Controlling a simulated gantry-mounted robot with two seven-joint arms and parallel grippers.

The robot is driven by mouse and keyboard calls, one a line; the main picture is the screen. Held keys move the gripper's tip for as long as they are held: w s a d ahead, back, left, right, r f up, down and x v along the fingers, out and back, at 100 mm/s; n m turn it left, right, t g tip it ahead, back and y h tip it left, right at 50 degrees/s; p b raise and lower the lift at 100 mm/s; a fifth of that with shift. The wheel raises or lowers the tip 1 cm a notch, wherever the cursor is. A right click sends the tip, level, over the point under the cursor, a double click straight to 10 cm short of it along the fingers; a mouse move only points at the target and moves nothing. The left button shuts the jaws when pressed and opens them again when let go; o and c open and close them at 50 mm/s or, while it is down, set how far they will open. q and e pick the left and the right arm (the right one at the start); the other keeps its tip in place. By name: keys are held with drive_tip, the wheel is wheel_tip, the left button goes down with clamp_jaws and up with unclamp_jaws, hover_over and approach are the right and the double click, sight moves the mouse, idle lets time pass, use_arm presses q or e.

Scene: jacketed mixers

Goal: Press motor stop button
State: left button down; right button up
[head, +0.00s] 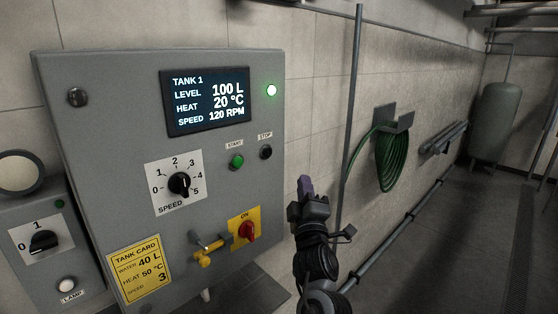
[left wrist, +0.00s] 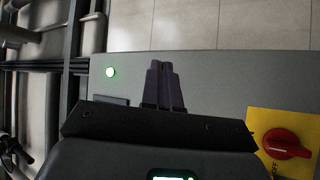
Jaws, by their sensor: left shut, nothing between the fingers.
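The stop button (head: 266,152) is a small black round button under a STOP label on the grey control panel (head: 110,130). The green start button (head: 237,161) is to its left. My left gripper (head: 305,187) is shut and empty. In the head view its dark purple fingertips appear right of the panel's edge, lower than the stop button and apart from it in the picture. In the left wrist view the shut fingers (left wrist: 163,85) lie across the grey panel. I cannot make out the stop button there. My right gripper is not in view.
A vertical pipe (head: 350,120) and green hose (head: 391,160) are on the right.

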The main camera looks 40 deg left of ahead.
sight(267, 152)
use_arm(q)
drive_tip(key=shift+n+y, duration=0.4)
drive_tip(key=shift+n, duration=0.1)
drive_tip(key=r, duration=0.4)
drive_tip(key=shift+s, duration=0.3)
drive_tip(key=a+b, duration=0.1)
drive_tip(key=a, duration=0.7)
drive_tip(key=shift+w+a, duration=0.3)
drive_tip(key=shift+w, duration=0.15)
drive_tip(key=shift+a, duration=0.1)
idle(1.4)
drive_tip(key=shift+a, duration=0.35)
drive_tip(key=shift+w+a, duration=0.1)
drive_tip(key=shift+a, duration=0.4)
idle(1.0)
drive_tip(key=shift+d, duration=0.9)
